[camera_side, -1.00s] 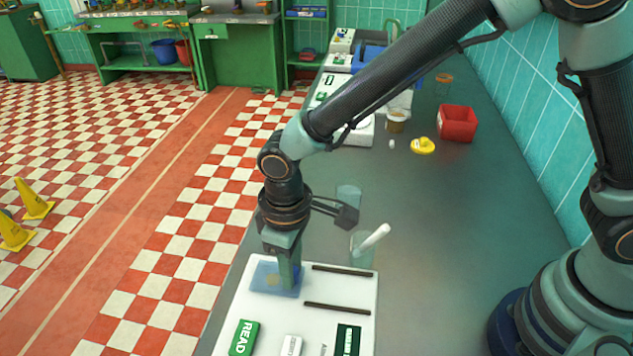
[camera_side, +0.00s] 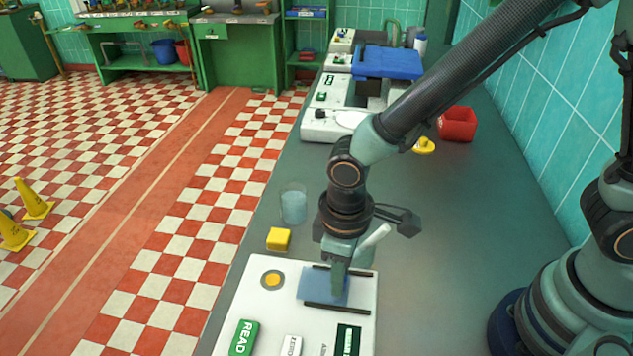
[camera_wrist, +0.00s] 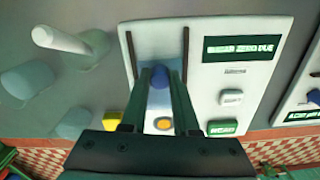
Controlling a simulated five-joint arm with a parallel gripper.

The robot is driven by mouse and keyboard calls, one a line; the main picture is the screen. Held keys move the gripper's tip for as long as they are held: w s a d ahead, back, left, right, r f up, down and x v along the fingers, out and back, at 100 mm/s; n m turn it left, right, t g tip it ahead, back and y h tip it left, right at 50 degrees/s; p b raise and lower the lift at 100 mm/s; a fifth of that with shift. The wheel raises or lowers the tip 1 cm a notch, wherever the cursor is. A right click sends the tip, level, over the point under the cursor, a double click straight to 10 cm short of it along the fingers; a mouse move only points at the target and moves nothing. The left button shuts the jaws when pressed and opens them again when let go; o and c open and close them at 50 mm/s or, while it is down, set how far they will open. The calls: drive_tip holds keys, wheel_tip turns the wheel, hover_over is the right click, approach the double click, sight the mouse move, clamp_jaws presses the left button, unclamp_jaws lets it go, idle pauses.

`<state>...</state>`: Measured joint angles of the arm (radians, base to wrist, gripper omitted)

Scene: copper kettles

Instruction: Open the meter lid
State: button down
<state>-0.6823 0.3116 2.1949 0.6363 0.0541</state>
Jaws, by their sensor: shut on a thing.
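The white meter (camera_side: 268,312) lies at the front of the counter, with a green READ button (camera_side: 243,338). Its translucent blue lid (camera_side: 316,286) sits between two dark rails (camera_side: 330,306) at the right part of the meter. A round opening with a yellow-gold centre (camera_side: 271,280) is uncovered to the left of the lid. My gripper (camera_side: 338,284) is over the lid. In the wrist view my gripper (camera_wrist: 158,82) is shut on the lid's blue knob (camera_wrist: 158,98), with the opening (camera_wrist: 163,124) below it. The fingers partly hide the lid.
A yellow block (camera_side: 278,239) and a clear beaker (camera_side: 293,204) stand behind the meter. A white rod (camera_side: 375,237) leans in another vessel beside my gripper, partly hidden. A blue tray (camera_side: 388,62), red bin (camera_side: 457,123) and yellow item (camera_side: 424,146) are farther back.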

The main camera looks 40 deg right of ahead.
idle(0.3)
drive_tip(key=c, duration=0.6)
unclamp_jaws()
drive_tip(key=shift+s+d, duration=0.1)
drive_tip(key=shift+c, duration=0.2)
wheel_tip(320, 180, up, 12)
drive_tip(key=shift+r, duration=0.1)
drive_tip(key=w+d+r+m+t, duration=0.1)
drive_tip(key=d+r+m+t, duration=0.1)
drive_tip(key=d, duration=0.8)
drive_tip(key=w+d+r+m+t, duration=0.1)
drive_tip(key=d+r+m+t, duration=0.2)
drive_tip(key=d, duration=0.8)
drive_tip(key=shift+w+d+r+m+t, duration=0.15)
drive_tip(key=shift+r+m+t, duration=0.15)
drive_tip(key=shift+r+m, duration=0.75)
